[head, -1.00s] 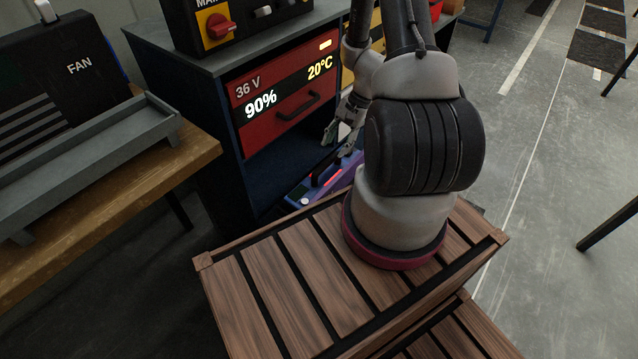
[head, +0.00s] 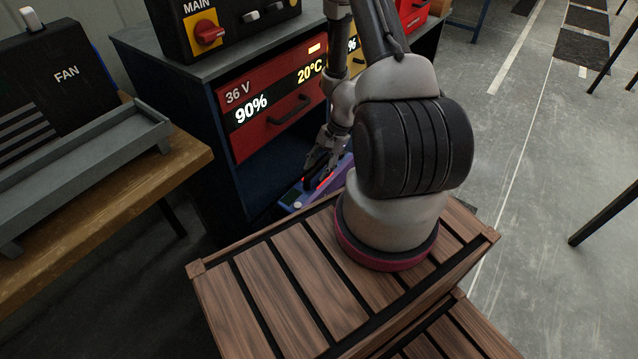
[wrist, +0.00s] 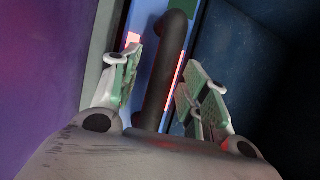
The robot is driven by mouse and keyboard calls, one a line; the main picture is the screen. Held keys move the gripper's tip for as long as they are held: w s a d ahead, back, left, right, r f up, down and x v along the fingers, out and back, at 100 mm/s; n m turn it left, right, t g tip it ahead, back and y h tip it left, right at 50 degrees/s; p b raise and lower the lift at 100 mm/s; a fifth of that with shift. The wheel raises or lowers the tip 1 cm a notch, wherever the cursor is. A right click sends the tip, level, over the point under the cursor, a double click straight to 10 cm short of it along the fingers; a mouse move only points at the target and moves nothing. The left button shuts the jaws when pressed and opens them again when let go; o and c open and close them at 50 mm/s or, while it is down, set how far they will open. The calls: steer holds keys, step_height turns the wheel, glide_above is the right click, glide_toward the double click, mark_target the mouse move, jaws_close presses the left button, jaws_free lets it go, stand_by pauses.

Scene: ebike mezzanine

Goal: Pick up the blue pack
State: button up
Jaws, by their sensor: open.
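The blue pack (head: 289,200) sits low in the dark blue cabinet, with its front end showing in the head view. It has a dark bar handle (wrist: 166,62) on top and a lit red strip along it. My gripper (head: 319,162) is open, reaching down over the pack. In the wrist view its two green-padded fingers (wrist: 163,88) stand on either side of the handle, with gaps showing beside it. My arm hides the pack's far end in the head view.
A purple pack (wrist: 40,75) lies close beside the blue one, past a grey divider (wrist: 98,50). The cabinet's dark blue wall (wrist: 265,60) is on the other side. A red 36 V drawer (head: 262,117) is above. A wooden bench (head: 190,165) stands left.

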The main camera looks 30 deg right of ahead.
steer(key=shift+f, duration=0.25)
stand_by(0.3)
jaws_close()
